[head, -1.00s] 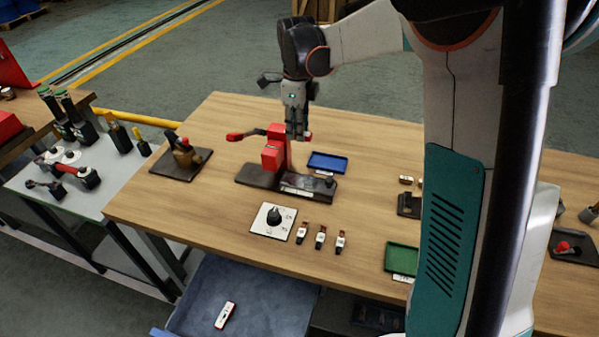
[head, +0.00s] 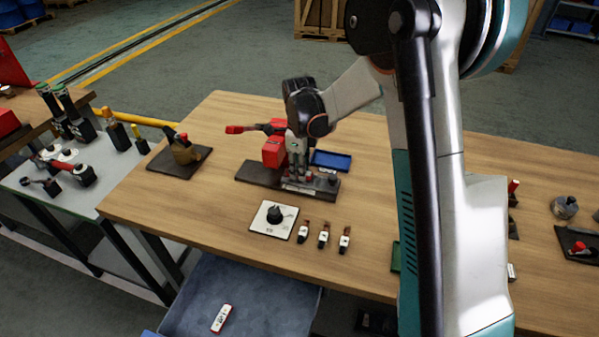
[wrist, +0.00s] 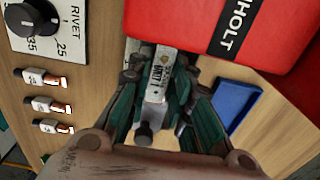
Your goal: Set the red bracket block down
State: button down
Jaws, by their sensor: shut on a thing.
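My gripper (head: 297,178) is low over the dark base plate (head: 258,176) of a red press-like fixture (head: 273,152). Its teal fingers (wrist: 157,100) are closed in the wrist view. The red bracket block is in their grip, but the fingers hide it and I cannot make out its shape or whether it touches the plate. A pale label (wrist: 160,75) shows between the fingers, with a dark knob (wrist: 143,134) below it. The fixture's red body, lettered HOLT (wrist: 235,28), stands close beside the fingers in the wrist view.
A blue tray (head: 331,160) lies just behind the plate. A dial plate (head: 273,220) and several small labelled pieces (head: 323,236) lie in front. The red lever (head: 240,129) sticks out left.

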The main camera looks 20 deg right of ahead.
jog(key=shift+f, duration=0.25)
jog(key=shift+f, duration=0.2)
jog(key=c, duration=1.4)
grip_release()
jog(key=shift+c, duration=0.2)
jog(key=shift+r, duration=0.1)
